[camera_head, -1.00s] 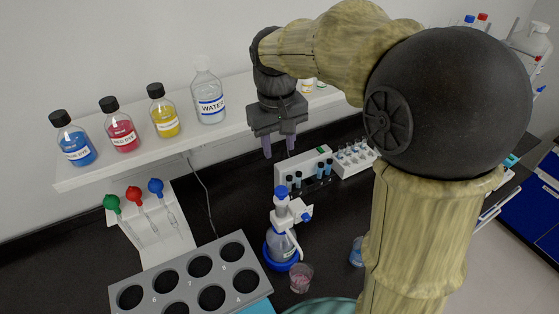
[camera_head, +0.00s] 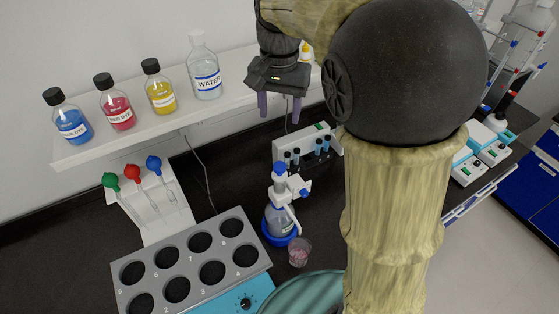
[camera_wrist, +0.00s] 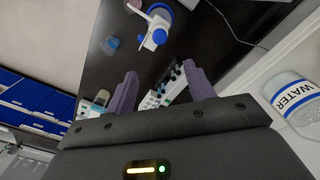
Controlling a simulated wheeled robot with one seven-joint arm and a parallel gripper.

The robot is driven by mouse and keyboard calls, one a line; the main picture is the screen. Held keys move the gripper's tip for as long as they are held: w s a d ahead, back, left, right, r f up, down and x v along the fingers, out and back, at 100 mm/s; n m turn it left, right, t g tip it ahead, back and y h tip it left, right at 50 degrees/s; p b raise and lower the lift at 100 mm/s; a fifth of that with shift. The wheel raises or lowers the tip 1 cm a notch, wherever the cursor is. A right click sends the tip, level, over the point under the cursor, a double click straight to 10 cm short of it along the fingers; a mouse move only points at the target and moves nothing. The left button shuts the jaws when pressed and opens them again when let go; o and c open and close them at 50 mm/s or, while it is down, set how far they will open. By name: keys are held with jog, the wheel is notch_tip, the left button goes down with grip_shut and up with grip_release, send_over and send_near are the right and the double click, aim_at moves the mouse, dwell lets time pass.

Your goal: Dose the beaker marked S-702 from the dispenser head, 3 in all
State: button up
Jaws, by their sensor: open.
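The dispenser (camera_head: 281,211), a clear bottle with a white and blue head and a blue base, stands on the dark bench. It also shows in the wrist view (camera_wrist: 158,28). A small beaker with pinkish contents (camera_head: 299,252) stands just right of its base; no marking on it is readable. My gripper (camera_head: 281,108) is open and empty, pointing down above the bench behind the dispenser, near the shelf.
A shelf (camera_head: 150,135) carries blue, red and yellow bottles and a WATER bottle (camera_head: 205,75). A grey block with numbered holes (camera_head: 190,265) stands front left. Coloured-bulb pipettes (camera_head: 132,172) lie on a white stand.

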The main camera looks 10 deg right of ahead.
aim_at(280, 166)
notch_tip(280, 166, down, 17)
jog(key=p, duration=0.3)
jog(key=shift+f, duration=0.1)
jog(key=shift+s, duration=0.1)
